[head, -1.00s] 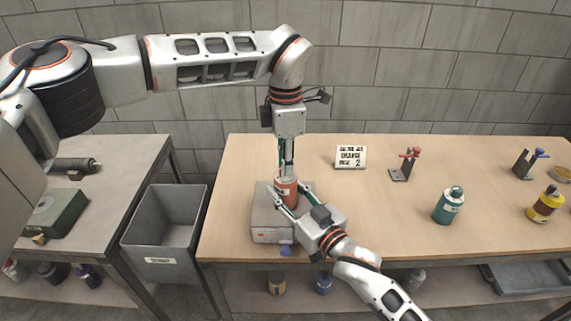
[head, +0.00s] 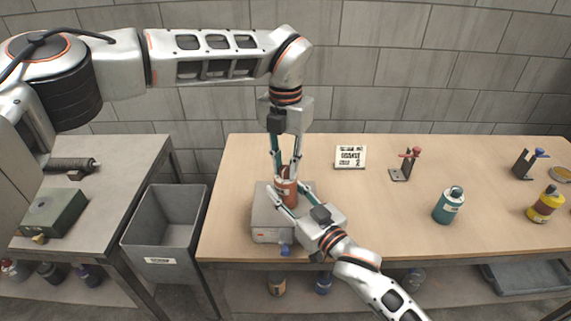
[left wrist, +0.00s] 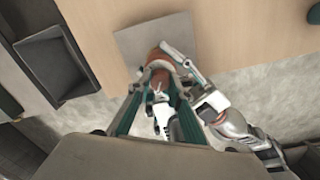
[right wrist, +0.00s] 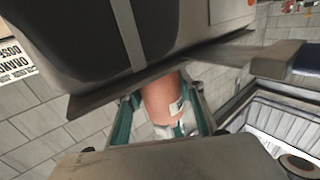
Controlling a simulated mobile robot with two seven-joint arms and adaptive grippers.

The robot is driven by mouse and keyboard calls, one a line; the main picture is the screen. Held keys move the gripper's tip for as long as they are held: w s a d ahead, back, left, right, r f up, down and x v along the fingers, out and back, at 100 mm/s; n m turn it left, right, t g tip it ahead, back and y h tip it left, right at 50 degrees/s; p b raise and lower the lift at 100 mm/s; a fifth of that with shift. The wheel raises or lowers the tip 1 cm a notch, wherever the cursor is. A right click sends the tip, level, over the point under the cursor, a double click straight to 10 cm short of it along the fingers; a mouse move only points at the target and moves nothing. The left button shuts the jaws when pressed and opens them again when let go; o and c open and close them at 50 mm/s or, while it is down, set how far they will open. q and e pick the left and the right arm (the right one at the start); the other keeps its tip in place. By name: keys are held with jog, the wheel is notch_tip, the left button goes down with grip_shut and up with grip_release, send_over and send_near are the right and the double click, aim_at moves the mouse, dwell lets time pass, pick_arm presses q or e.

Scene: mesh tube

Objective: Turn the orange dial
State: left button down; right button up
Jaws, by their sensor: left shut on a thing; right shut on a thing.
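An orange canister (head: 289,194) stands upright at the grey box (head: 264,232) near the bench's left end. Whether its base rests on the box is hard to tell. My left gripper (head: 286,171) points down from above and is shut on the orange dial at the canister's top; the dial (left wrist: 159,78) shows between its fingers in the left wrist view. My right gripper (head: 291,198) reaches in from the front right and is shut around the canister's body. The body also shows between its fingers in the right wrist view (right wrist: 163,101).
A white sign (head: 350,156) reading "orange" and "2" stands behind. A stand with a red top (head: 404,165), a teal canister (head: 449,206) and a yellow canister (head: 545,205) are to the right. A grey bin (head: 163,225) is left of the bench.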

aim_at(286, 168)
pick_arm(q)
jog(key=shift+n, duration=1.1)
jog(key=c, duration=1.8)
grip_release()
jog(key=shift+r, duration=0.1)
notch_tip(286, 168, up, 12)
jog(key=shift+f, duration=0.1)
